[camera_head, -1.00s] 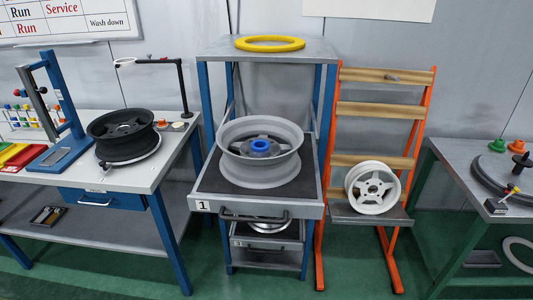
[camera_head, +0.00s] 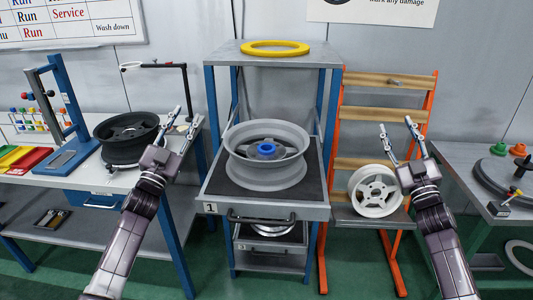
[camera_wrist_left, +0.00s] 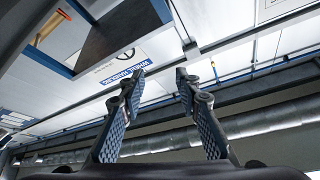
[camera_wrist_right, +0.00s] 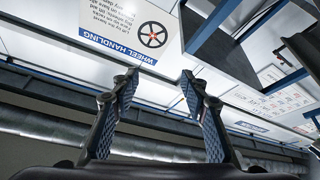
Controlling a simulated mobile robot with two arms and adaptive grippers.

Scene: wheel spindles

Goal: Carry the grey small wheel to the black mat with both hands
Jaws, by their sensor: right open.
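A grey wheel (camera_head: 266,176) with a blue hub lies flat on the dark, mat-like top (camera_head: 221,182) of the middle stand's pull-out tray, labelled 1. A smaller pale grey-white wheel (camera_head: 374,191) leans upright on the orange rack; I cannot tell which of the two the task means. My left gripper (camera_head: 182,118) is raised left of the stand, its fingers up and apart. My right gripper (camera_head: 395,124) is raised in front of the rack, fingers up and apart. Both wrist views show empty jaws. Neither gripper touches a wheel.
A black wheel (camera_head: 126,136) lies on the left bench beside a blue press. A yellow ring (camera_head: 275,49) lies on the stand's upper shelf, above the grey wheel. The stand's blue posts flank that wheel. A right-hand bench holds a dark round plate (camera_head: 492,178).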

